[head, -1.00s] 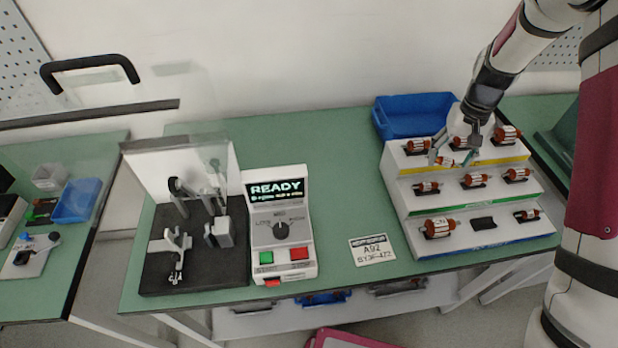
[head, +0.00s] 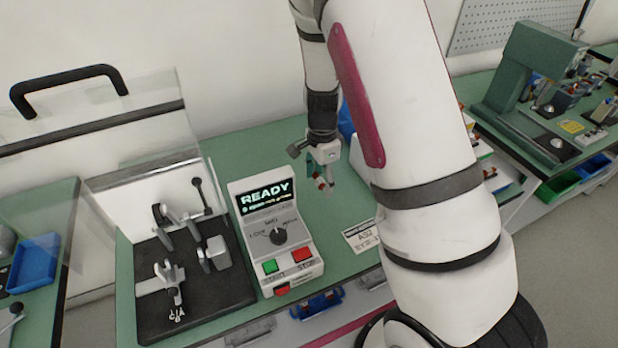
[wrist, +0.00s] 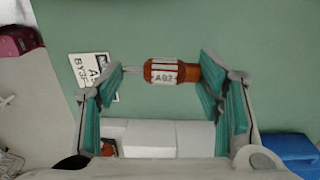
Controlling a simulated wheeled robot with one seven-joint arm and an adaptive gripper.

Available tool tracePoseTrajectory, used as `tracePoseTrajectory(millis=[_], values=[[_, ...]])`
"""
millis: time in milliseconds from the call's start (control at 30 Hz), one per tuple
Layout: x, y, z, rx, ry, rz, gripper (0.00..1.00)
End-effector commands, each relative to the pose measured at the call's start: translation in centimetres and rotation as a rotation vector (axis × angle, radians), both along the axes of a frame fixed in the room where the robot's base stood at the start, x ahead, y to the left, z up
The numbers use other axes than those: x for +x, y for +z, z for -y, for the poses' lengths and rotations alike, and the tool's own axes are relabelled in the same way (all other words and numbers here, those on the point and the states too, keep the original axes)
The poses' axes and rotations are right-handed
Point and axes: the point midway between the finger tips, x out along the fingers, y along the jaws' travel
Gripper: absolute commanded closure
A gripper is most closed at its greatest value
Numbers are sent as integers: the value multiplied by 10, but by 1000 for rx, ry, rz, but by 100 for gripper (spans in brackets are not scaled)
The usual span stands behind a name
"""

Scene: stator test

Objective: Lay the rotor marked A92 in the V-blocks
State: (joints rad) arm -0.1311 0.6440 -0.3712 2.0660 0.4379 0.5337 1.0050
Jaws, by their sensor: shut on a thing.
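My gripper (head: 322,178) is above the green bench, right of the tester. In the wrist view my gripper (wrist: 168,85) has its teal pads at both ends of a rotor (wrist: 172,72), holding it lengthwise between them. The rotor has orange-brown ends, a pale middle and a label that seems to read A92. In the head view only a small orange part of it shows. The test fixture's black base (head: 205,290) stands at the left with grey supports (head: 165,278) on it; I cannot make out their V-notches. No rotor shows on them.
A control box (head: 275,235) reading READY stands right of the fixture. A clear guard with a black handle (head: 68,80) is raised behind the fixture. A card (head: 361,236) lies on the bench. My arm hides most of the stepped rotor rack. Bench behind the box is clear.

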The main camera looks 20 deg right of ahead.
Motion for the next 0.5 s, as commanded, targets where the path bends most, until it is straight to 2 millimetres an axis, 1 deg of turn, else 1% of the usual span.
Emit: tracePoseTrajectory(millis=[33,67,100,300,400,500], values=[[-8,-8,7,1,-144,-4,86],[-13,-11,10,2,-237,-7,86],[-21,-16,15,3,-365,-8,86],[-61,-35,36,10,-993,-16,86],[-79,-42,43,15,-1252,-17,86],[-93,-46,47,19,-1440,-18,86]])
